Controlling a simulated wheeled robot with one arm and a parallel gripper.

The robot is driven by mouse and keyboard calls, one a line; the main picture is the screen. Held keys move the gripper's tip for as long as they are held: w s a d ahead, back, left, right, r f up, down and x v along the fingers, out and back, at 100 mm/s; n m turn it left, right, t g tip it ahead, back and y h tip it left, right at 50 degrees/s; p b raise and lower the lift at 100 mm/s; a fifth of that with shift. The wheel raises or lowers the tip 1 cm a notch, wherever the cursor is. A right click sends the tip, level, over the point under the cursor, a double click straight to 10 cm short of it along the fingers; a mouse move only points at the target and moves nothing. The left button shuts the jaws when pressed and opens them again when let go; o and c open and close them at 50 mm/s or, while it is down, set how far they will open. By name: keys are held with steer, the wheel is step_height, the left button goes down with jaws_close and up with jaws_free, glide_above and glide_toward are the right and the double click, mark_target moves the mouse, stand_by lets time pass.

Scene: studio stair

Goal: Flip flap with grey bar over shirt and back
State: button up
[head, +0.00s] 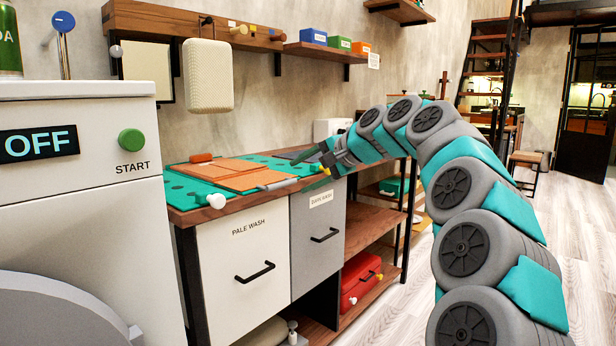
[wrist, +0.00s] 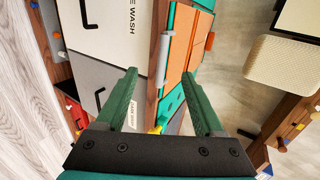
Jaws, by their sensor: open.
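A teal folding board (head: 183,187) lies on the wooden bench, with an orange shirt (head: 245,182) flat on it. A grey bar (head: 279,184) sits at the board's front edge, beside the shirt; it also shows in the wrist view (wrist: 163,62). The teal flap surface (wrist: 171,102) shows beside it, lying flat. My gripper (head: 312,163) is open and empty at the right part of the board. In the wrist view its two green fingers (wrist: 163,90) are spread, with the bar's near end ahead of the gap between them, apart from both.
A cream woven box (head: 208,76) hangs above the bench. A white washer-like cabinet (head: 80,220) stands at left. Pale (head: 245,260) and dark wash drawers (head: 318,240) are below.

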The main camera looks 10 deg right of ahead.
mark_target(284, 184)
steer(key=x, duration=1)
steer(key=shift+w+d+r, duration=0.2)
steer(key=shift+w+d, duration=0.15)
steer(key=shift+w, duration=0.05)
jaws_close()
steer(key=shift+f, duration=0.15)
stand_by(1.0)
